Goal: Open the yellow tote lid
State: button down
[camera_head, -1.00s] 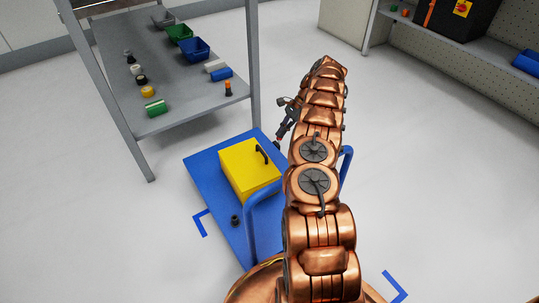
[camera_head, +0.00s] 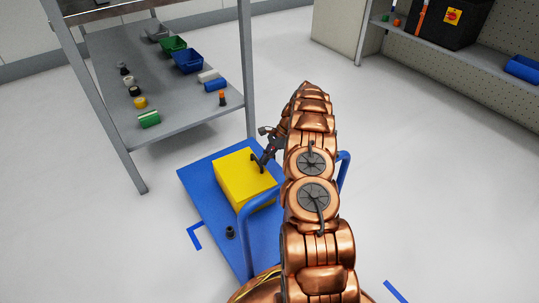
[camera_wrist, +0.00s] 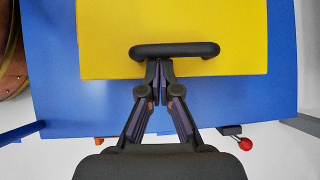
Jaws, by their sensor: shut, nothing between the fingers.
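The yellow tote (camera_head: 240,180) stands closed on a blue cart platform (camera_head: 200,188). Its flat yellow lid (camera_wrist: 115,25) fills the upper part of the wrist view. A black bar handle (camera_wrist: 190,49) lies across the lid near its edge. My gripper (camera_wrist: 158,66) is shut and empty, with its fingertips at the handle's near side. I cannot tell whether they touch the handle. In the head view my gripper (camera_head: 262,162) is at the tote's right side, and it hides much of the handle.
A blue rail (camera_head: 257,203) rises at the cart's near side. A small dark part (camera_head: 230,232) lies on the platform. A grey table (camera_head: 180,115) with bins and small parts stands behind left. A red knob (camera_wrist: 245,144) shows in the wrist view.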

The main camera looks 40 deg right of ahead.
jog(key=shift+a+f, duration=0.25)
jog(key=shift+f, duration=0.15)
jog(key=shift+r, duration=0.2)
jog(key=r+p, duration=0.1)
jog(key=p, duration=0.1)
jog(key=shift+a+r+h+p, duration=0.2)
jog(key=shift+r+h+p, duration=0.1)
jog(key=shift+r+h, duration=0.1)
jog(key=a+r+h+p, duration=0.5)
jog(key=r+h+p, duration=0.15)
jog(key=p, duration=0.45)
jog(key=w+a+r+g+h+b, duration=0.1)
jog(key=a+h+b, duration=0.3)
jog(key=a+b, duration=0.4)
jog(key=w+a+r+h+b, duration=0.1)
jog(key=a+r+h+b, duration=0.2)
jog(key=a+b, duration=0.5)
jog(key=shift+w+r+g+h+b, duration=0.35)
jog(key=shift+h+b, duration=0.2)
jog(key=shift+b, duration=0.85)
jog(key=shift+a+r, duration=0.1)
jog(key=shift+a, duration=0.05)
